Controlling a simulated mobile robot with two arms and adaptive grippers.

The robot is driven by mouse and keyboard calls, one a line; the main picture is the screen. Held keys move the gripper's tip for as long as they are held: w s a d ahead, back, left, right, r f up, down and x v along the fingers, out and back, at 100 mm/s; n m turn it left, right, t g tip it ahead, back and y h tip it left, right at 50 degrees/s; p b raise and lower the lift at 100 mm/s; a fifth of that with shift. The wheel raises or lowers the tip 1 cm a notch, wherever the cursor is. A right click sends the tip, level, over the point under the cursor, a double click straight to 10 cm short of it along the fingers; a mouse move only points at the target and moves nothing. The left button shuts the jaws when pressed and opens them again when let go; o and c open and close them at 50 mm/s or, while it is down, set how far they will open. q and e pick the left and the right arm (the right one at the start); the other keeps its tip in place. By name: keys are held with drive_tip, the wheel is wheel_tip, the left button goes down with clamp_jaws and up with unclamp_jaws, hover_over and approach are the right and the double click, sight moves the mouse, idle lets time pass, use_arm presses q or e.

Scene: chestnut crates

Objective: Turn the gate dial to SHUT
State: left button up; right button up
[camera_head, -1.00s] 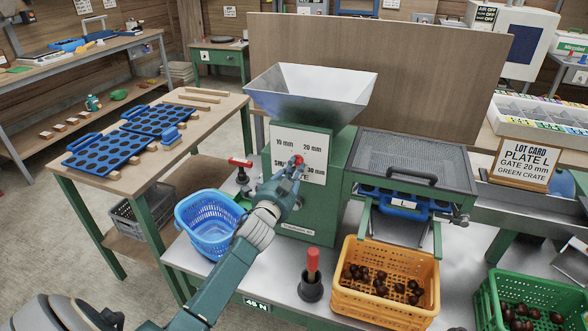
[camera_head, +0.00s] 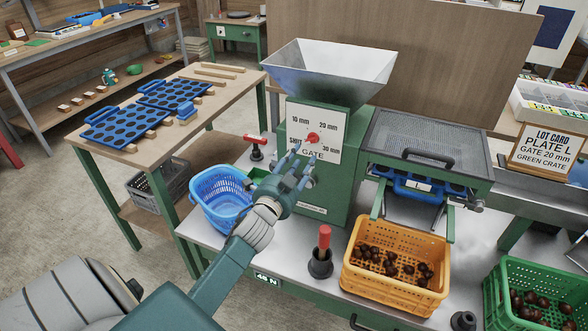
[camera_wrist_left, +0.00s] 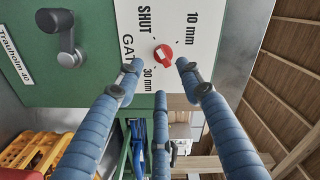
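The gate dial (camera_head: 313,138) is a red knob on the white label plate (camera_head: 328,155) of the green machine. In the head view, 10 mm is upper left, 20 mm upper right, SHUT lower left and 30 mm lower right. The dial also shows in the left wrist view (camera_wrist_left: 163,55); a pale mark on it seems to lie on the SHUT side, but it is small. My left gripper (camera_head: 298,162) is open and empty, its fingers spread just below and in front of the dial, apart from it. Its fingers also show in the left wrist view (camera_wrist_left: 155,85). My right gripper is not in view.
A lot card (camera_head: 546,150) reads plate L, gate 20 mm, green crate.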

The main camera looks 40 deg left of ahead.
use_arm(q)
drive_tip(key=v, duration=0.5)
idle(0.4)
